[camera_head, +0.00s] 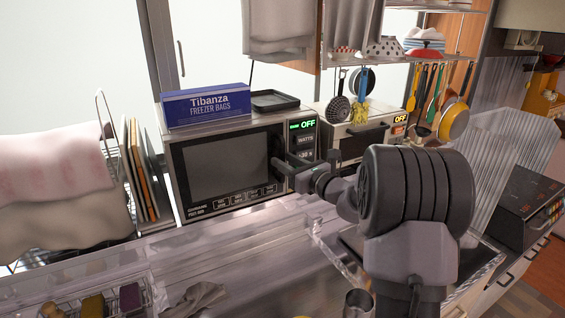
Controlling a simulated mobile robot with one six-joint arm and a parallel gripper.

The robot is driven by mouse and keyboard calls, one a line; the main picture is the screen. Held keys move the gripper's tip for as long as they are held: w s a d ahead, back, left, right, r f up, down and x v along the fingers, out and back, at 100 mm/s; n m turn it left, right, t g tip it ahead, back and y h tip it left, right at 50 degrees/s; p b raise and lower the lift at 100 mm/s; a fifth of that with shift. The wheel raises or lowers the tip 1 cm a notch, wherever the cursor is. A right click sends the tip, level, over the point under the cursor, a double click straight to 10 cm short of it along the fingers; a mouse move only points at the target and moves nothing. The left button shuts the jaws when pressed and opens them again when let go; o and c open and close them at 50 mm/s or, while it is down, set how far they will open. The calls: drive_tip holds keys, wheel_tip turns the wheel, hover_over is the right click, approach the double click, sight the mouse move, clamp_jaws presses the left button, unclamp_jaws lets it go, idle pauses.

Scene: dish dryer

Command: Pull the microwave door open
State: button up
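The microwave (220,165) stands on the counter left of centre, its dark-windowed front facing me. Its door looks closed, flush with the body. A control panel with a green "OFF" display is at the right of its front. My gripper (284,171) is at the right edge of the door, beside the panel, with my arm reaching in from the lower right. The dark fingers overlap the place where a door handle would be, so I cannot make out the handle or whether they touch or hold it.
A blue freezer bag box (206,105) and a black tray (275,100) lie on top of the microwave. A toaster oven (362,133) stands to its right, below hanging utensils (430,95). A dish rack with boards (140,170) is close on its left. The sink area lies in front.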

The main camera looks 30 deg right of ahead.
drive_tip(key=shift+w+a, duration=0.15)
drive_tip(key=shift+w, duration=0.55)
clamp_jaws()
idle(1.0)
